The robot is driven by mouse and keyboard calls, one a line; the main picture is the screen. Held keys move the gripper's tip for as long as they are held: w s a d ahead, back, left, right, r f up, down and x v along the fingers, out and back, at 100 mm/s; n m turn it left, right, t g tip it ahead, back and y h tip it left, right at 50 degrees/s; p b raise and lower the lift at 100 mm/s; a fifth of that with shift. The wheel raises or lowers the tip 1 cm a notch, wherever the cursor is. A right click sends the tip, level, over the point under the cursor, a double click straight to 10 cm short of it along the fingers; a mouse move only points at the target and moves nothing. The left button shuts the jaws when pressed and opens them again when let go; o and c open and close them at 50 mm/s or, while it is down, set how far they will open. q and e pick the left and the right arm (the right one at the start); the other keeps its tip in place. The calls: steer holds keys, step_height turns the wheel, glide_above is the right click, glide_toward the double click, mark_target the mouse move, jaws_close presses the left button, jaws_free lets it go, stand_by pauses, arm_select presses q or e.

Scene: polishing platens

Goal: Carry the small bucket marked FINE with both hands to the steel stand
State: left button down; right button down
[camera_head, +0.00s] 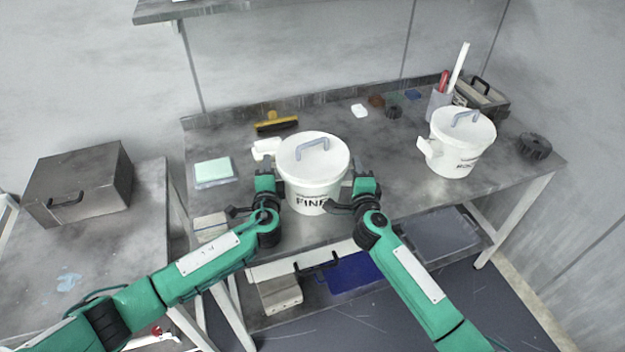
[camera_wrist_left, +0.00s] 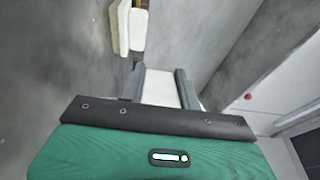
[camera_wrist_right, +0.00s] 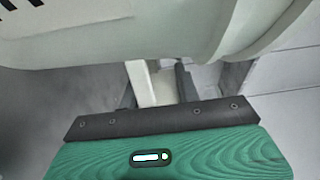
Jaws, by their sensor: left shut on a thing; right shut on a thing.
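The white FINE bucket (camera_head: 312,180) has a lid with a grey handle and stands upright at the front edge of the long bench. Whether it touches the bench is hidden. My left gripper (camera_head: 266,182) is at its left side, shut on a white part seen between the fingers in the left wrist view (camera_wrist_left: 160,88). My right gripper (camera_head: 364,186) is at its right side, shut on a white part; the bucket fills the top of the right wrist view (camera_wrist_right: 150,30). A grey metal-topped stand (camera_head: 120,245) is at left; I cannot tell if it is the steel stand.
The long bench (camera_head: 385,150) holds a second white bucket (camera_head: 462,145) at right, a yellow-black tool (camera_head: 277,124), a pale green pad (camera_head: 213,170) and a black knob (camera_head: 534,147). A metal box (camera_head: 80,182) occupies the left stand's back; its front is mostly clear.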

arm_select(q)
steer(key=shift+r, duration=0.15)
arm_select(e)
steer(key=shift+r, duration=0.15)
